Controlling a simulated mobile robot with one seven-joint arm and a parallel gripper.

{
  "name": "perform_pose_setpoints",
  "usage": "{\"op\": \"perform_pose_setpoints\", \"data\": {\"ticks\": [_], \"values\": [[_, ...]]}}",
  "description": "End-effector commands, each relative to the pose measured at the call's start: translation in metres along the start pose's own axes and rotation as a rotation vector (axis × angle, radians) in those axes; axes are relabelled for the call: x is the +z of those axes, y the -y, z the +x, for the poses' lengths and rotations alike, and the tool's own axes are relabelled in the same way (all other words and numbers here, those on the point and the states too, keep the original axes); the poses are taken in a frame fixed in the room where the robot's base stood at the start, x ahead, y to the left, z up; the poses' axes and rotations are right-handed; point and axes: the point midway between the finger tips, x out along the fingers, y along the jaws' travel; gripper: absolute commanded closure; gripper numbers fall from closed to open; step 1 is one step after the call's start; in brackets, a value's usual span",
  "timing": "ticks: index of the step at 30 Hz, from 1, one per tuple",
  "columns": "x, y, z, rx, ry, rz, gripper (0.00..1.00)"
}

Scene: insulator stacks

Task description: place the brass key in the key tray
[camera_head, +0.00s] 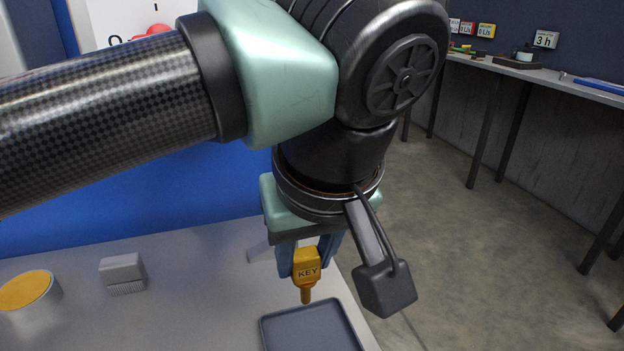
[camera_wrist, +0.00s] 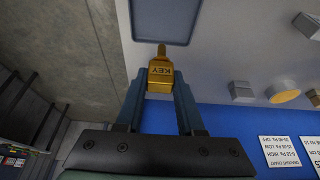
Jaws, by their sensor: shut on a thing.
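The brass key (camera_head: 307,268), a golden block with the word KEY and a short rod, is held between the fingers of my gripper (camera_head: 306,262). The rod points down in the head view. My gripper is shut on the block; the key also shows in the wrist view (camera_wrist: 161,75), between both fingers. The key tray (camera_head: 268,333), a shallow dark grey tray, lies at the table's right edge, just in front of the key in the head view. In the wrist view the tray (camera_wrist: 143,35) is at the top, near the rod's tip. The gap between rod and tray is hard to judge.
On the table (camera_head: 190,290) stand a grey brush-like block (camera_head: 121,268) and a can with a yellow-orange top (camera_head: 28,292), both to the left. A blue panel (camera_head: 150,195) rises behind. A shelf with small items (camera_head: 520,68) is far off at right.

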Motion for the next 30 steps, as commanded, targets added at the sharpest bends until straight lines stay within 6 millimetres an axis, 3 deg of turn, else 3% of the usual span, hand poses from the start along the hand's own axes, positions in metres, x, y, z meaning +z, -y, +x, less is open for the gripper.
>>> {"op": "perform_pose_setpoints", "data": {"ticks": [12, 24, 25, 30], "values": [[0.022, 0.000, 0.053, 0.002, 0.001, 0.001, 1.00], [0.024, 0.000, 0.058, 0.000, -0.001, 0.001, 1.00], [0.024, 0.000, 0.057, 0.000, -0.001, 0.001, 0.59], [0.024, 0.000, 0.056, 0.000, 0.000, 0.001, 0.33]]}}
